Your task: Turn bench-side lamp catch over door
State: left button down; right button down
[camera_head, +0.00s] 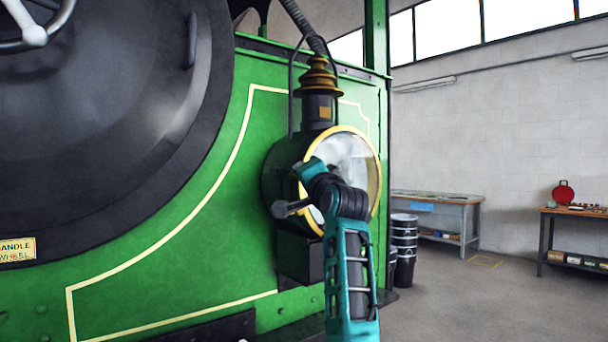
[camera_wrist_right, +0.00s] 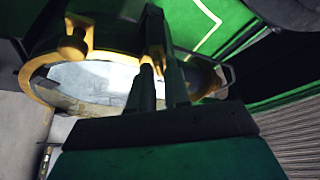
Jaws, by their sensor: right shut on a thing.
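The ring and pale glass also show in the wrist view (camera_wrist_right: 75,85), with a brass lug (camera_wrist_right: 75,40) on the ring. My right gripper (camera_wrist_right: 160,78) reaches across the ring, its two dark fingers close together on a small dark piece, which appears to be the catch; the fingers largely hide it. In the head view my right arm covers the door's lower left. My left gripper is not seen.
Black buckets (camera_head: 404,235) stand behind the lamp at right. A workbench (camera_head: 440,198) and a second bench (camera_head: 575,212) are farther back. The floor at right is clear.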

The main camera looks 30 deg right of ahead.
jog(key=shift+f+m+g+h, duration=0.15)
jog(key=shift+m+g, duration=0.55)
jog(key=shift+m, duration=1.15)
jog(key=shift+m+g+h, duration=0.15)
jog(key=shift+m+g, duration=0.55)
jog(key=shift+m, duration=1.15)
jog(key=c, duration=1.2)
grip_release()
jog(key=shift+c, duration=0.2)
jog(key=b+v, duration=0.2)
jog(key=v, duration=1.1)
